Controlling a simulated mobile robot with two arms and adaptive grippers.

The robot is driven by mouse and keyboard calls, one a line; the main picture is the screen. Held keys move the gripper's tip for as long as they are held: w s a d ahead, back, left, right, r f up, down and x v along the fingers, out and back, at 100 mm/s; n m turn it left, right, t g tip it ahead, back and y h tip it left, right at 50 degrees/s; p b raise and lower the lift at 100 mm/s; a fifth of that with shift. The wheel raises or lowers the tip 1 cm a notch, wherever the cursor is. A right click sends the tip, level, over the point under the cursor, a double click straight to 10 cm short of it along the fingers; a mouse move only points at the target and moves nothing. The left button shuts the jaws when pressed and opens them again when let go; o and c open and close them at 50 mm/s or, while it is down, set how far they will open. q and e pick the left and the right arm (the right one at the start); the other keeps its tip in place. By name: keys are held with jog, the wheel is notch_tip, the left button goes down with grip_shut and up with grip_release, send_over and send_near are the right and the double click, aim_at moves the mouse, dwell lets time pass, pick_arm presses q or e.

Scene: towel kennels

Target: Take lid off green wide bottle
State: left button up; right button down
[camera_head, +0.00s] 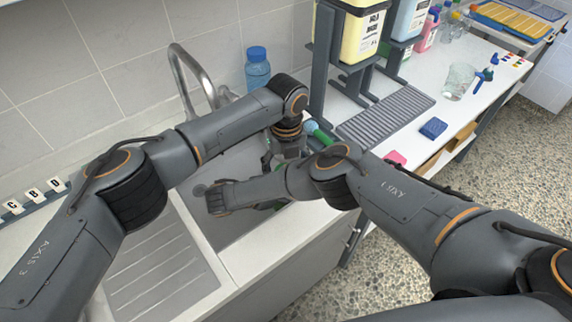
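My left arm reaches over the sink, and its gripper (278,158) points down there, partly covered by my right arm. I cannot tell whether its fingers are open or shut. A green item with a pale blue rounded end (311,127) shows just right of the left wrist; I cannot tell whether it is the green wide bottle. My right forearm crosses in front of the sink, and its wrist ends over the basin at the left. Its fingers are hidden. A small bit of green shows below the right forearm, too little to identify.
At right are a dispenser rack, a grey grate (386,116), a blue sponge (433,128), a pink item (396,158) and a glass beaker (459,80). The drainboard (160,265) is clear.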

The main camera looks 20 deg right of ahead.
pick_arm(q)
jog(key=c, duration=1.1)
jog(key=o, duration=1.2)
notch_tip(320, 180, up, 8)
jog(key=shift+f, duration=0.1)
jog(key=shift+c, duration=0.5)
jog(key=shift+f, duration=3.9)
jog(key=c, duration=1.2)
jog(key=o, duration=1.3)
